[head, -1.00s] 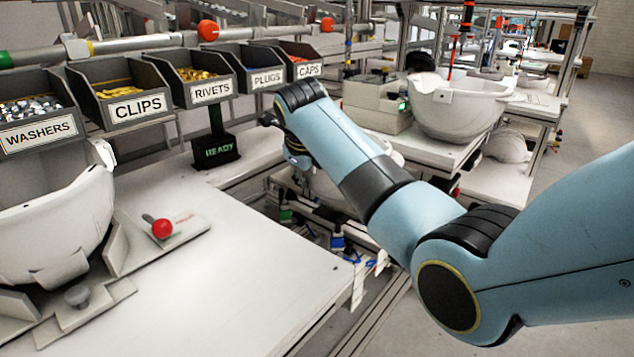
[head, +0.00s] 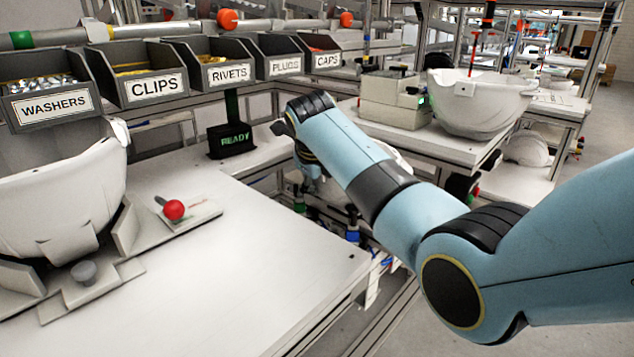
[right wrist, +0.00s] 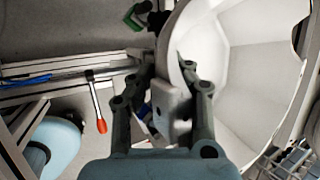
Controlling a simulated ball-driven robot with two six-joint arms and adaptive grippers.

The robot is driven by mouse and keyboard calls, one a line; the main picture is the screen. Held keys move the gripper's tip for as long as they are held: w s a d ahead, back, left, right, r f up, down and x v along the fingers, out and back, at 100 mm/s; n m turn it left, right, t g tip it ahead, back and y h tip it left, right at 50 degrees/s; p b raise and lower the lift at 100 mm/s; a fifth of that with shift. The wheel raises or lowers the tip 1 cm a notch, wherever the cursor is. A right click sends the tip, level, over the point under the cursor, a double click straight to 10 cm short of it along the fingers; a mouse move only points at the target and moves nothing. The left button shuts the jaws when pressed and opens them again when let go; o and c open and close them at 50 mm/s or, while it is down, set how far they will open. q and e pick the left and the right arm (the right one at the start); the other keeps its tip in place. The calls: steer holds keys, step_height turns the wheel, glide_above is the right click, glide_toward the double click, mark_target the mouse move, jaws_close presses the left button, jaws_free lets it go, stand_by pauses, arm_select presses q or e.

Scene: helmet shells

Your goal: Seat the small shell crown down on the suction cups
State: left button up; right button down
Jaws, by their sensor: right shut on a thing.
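My right gripper (right wrist: 165,100) is shut on the rim of a white shell (right wrist: 262,85) in the right wrist view. The shell's hollow inside faces the camera and fills the right of that view. In the head view my blue right arm covers most of the gripper; only a sliver of the held shell (head: 397,160) shows behind the arm. I cannot make out any suction cups in either view. My left gripper is not in view.
A white shell (head: 60,195) sits in a bench fixture at left, beside a red knob (head: 173,210). Labelled bins, such as RIVETS (head: 230,75), line the back. Another shell (head: 480,103) stands on the right-hand bench beside a grey box (head: 392,98).

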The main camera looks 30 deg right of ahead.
steer(key=c, duration=1.2)
jaws_free()
steer(key=v, duration=1.2)
